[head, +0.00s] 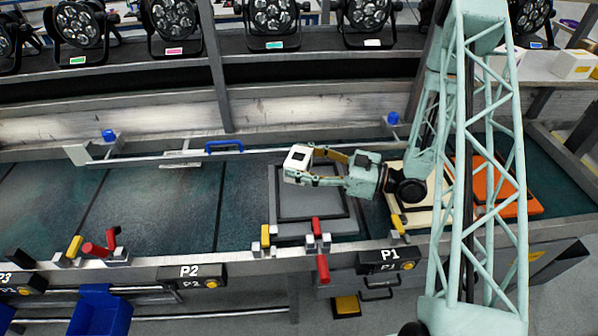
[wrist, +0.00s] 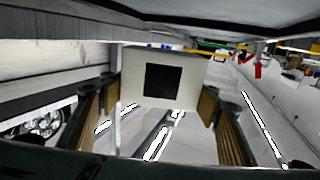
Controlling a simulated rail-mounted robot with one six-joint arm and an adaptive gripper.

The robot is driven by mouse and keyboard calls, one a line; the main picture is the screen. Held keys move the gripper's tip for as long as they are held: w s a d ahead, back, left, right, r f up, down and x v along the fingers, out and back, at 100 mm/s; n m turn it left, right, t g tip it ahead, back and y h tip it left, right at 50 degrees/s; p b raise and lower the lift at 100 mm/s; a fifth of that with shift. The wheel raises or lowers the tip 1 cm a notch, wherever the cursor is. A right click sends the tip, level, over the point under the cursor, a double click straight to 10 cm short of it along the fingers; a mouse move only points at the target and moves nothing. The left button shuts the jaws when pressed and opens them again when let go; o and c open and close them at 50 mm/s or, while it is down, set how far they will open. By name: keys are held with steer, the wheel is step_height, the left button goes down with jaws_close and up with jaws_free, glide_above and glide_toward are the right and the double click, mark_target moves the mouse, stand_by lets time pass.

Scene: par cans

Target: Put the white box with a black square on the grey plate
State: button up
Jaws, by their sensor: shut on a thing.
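The white box with a black square (head: 298,157) is held in my gripper (head: 307,165). In the wrist view the box (wrist: 132,82) sits between both fingers (wrist: 160,105), and its black square faces the camera. In the head view the box appears over the far left part of the grey plate (head: 313,203), which has a black square outline. The box looks raised above the plate, but its exact height is hard to tell. My gripper reaches in from the right.
A cream plate (head: 440,212) and an orange plate (head: 527,207) lie to the right, partly behind my arm. A white box with a yellow mark (head: 572,65) stands at the back right. Several par cans (head: 270,15) line the back shelf. Levers (head: 316,228) edge the front.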

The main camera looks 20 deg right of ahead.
steer(key=shift+f, duration=0.15)
steer(key=shift+f+b, duration=0.5)
steer(key=shift+f, duration=1.3)
steer(key=shift+f+b, duration=0.35)
steer(key=shift+f, duration=0.25)
steer(key=o, duration=1)
steer(key=shift+r, duration=0.1)
steer(key=shift+r+p, duration=0.4)
steer(key=shift+r, duration=0.15)
steer(key=shift+p+v, duration=0.7)
steer(key=shift+v, duration=3.05)
